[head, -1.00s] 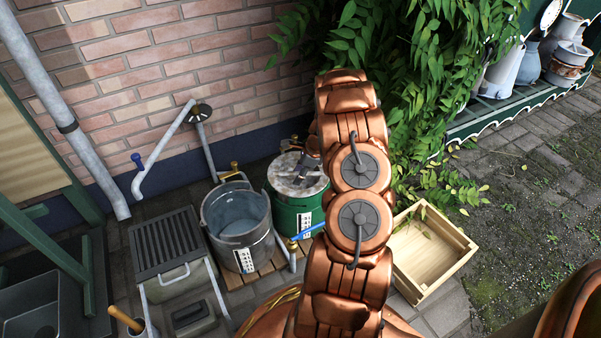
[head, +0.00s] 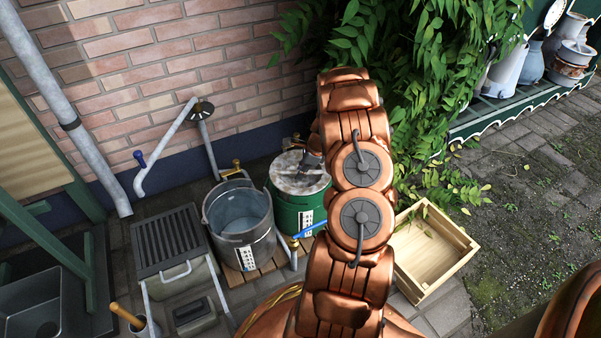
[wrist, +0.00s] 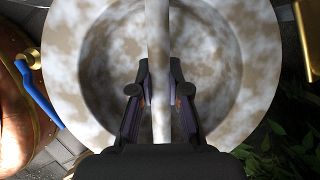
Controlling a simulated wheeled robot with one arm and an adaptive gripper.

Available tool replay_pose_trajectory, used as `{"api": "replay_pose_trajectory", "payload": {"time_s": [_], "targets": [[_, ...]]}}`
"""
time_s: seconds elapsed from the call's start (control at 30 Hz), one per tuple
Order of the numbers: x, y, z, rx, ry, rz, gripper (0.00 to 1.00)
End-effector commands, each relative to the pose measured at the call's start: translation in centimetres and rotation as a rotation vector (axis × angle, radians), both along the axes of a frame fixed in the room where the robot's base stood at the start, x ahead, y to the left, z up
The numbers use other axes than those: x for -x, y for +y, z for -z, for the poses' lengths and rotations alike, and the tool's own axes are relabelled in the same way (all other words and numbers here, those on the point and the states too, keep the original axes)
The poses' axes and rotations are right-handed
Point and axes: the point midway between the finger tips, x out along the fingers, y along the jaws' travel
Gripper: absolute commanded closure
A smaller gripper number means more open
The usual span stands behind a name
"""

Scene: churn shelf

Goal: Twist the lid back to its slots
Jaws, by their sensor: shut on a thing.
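The lid (head: 293,174) is round, mottled white and brown, and sits on top of a green churn (head: 288,208) by the wall. In the wrist view the lid (wrist: 75,60) fills most of the picture, with a raised bar handle (wrist: 158,30) across its recessed middle. My gripper (wrist: 160,95) has its two dark fingers on either side of this bar and is shut on it. In the head view my arm hides most of the gripper and the churn's right side. The slots cannot be made out.
A blue-handled tap (head: 312,229) sticks out at the churn's front. A grey metal bucket (head: 240,225) stands close on the left. A wooden crate (head: 435,250) lies to the right, below leafy vines (head: 420,60). The brick wall (head: 150,60) is close behind.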

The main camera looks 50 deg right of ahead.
Motion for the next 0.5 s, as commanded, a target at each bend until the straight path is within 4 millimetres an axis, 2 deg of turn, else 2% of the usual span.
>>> {"api": "replay_pose_trajectory", "payload": {"time_s": [0.5], "targets": [[0.02,0.02,-0.11,0.000,0.000,0.031,1.00]]}}
